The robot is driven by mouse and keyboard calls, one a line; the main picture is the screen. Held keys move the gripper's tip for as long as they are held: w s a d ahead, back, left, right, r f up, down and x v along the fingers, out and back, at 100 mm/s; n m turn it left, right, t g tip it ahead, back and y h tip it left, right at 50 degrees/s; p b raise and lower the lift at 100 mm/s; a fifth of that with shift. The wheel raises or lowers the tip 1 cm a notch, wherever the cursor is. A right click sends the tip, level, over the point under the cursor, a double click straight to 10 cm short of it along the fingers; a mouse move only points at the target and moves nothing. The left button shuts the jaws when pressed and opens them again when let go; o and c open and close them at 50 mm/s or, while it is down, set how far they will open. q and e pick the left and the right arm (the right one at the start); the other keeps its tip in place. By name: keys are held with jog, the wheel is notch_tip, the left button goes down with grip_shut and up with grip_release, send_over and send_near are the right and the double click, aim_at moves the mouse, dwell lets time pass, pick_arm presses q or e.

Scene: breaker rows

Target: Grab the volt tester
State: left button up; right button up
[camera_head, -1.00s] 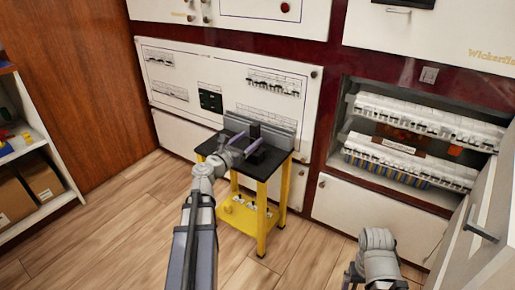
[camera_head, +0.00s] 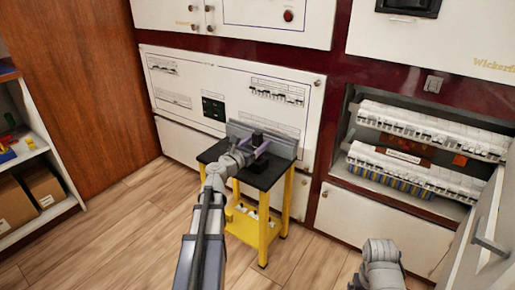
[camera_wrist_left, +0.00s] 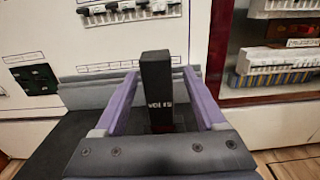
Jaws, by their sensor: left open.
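The volt tester appears to be the upright black block with small white lettering (camera_wrist_left: 158,85) in the left wrist view. It stands on the black top of a small yellow stand (camera_head: 272,179). My left gripper (camera_wrist_left: 157,92) is open, with one purple finger on each side of the block and a visible gap on both sides. In the head view the gripper (camera_head: 256,146) is over the stand top and partly covers the dark block (camera_head: 257,136). My right arm (camera_head: 382,262) shows at the bottom right; its fingers are out of frame.
A grey raised back edge (camera_head: 285,146) runs along the rear of the stand, close to the white panel wall (camera_head: 225,80). An open cabinet with breaker rows (camera_head: 425,130) is at right, its door (camera_head: 485,230) swung out. A shelf with boxes (camera_head: 40,185) stands at left.

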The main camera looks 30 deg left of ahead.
pick_arm(q)
jog(key=w, duration=0.3)
jog(key=shift+f, duration=0.1)
grip_shut()
dwell(0.4)
